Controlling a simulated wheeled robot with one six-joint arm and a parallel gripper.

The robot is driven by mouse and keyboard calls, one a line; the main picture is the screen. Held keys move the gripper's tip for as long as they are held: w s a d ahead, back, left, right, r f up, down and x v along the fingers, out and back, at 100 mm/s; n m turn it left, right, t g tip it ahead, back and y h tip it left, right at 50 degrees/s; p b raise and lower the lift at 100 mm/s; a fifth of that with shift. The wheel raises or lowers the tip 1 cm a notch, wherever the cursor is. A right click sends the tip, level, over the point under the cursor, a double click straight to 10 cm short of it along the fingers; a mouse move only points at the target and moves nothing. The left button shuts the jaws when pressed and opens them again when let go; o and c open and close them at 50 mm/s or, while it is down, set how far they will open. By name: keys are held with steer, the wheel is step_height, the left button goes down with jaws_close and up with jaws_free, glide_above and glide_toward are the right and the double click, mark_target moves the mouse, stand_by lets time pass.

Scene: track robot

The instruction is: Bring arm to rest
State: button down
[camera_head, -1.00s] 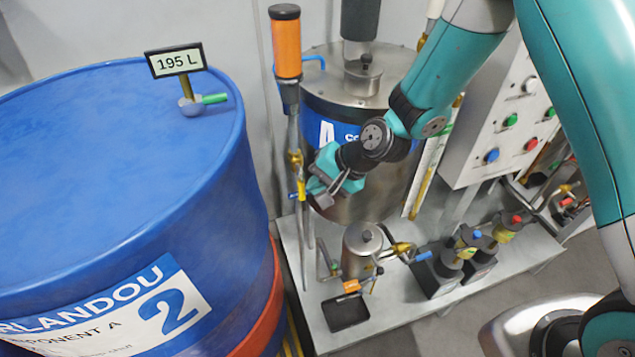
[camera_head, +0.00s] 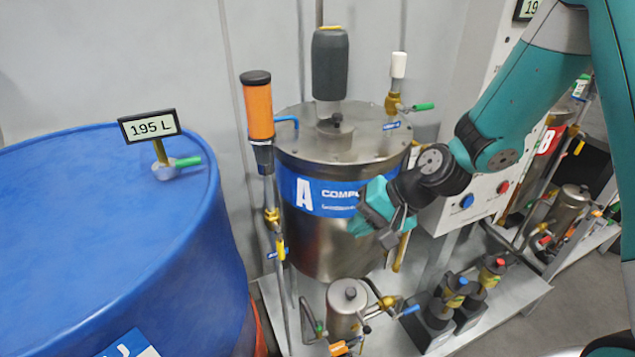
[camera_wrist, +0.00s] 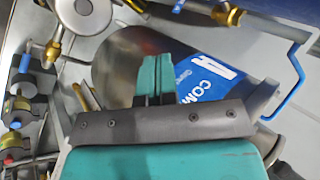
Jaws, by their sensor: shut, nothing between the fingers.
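My teal and dark grey gripper (camera_head: 395,232) hangs in front of the lower right side of the steel tank A (camera_head: 325,240). It is shut and holds nothing. My arm comes down to it from the upper right. In the wrist view, the closed teal fingers (camera_wrist: 154,80) point towards the tank's blue label (camera_wrist: 212,82). I cannot tell how large the gap between the fingers and the tank is.
A large blue drum (camera_head: 100,235) with a 195 L display (camera_head: 150,126) fills the left. An orange-handled upright pipe (camera_head: 260,110) stands left of the tank. A small steel pot (camera_head: 345,305) and dark pumps (camera_head: 445,310) stand below. A button panel (camera_head: 480,200) is behind the arm.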

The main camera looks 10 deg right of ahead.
steer(key=s+a+r+n+g+h+p, duration=0.1)
steer(key=s+r+n+g+h+p, duration=0.1)
steer(key=s+r+n, duration=0.9)
steer(key=s+r+g+h, duration=0.1)
steer(key=s+r, duration=0.6)
steer(key=s, duration=0.1)
steer(key=shift+s, duration=0.35)
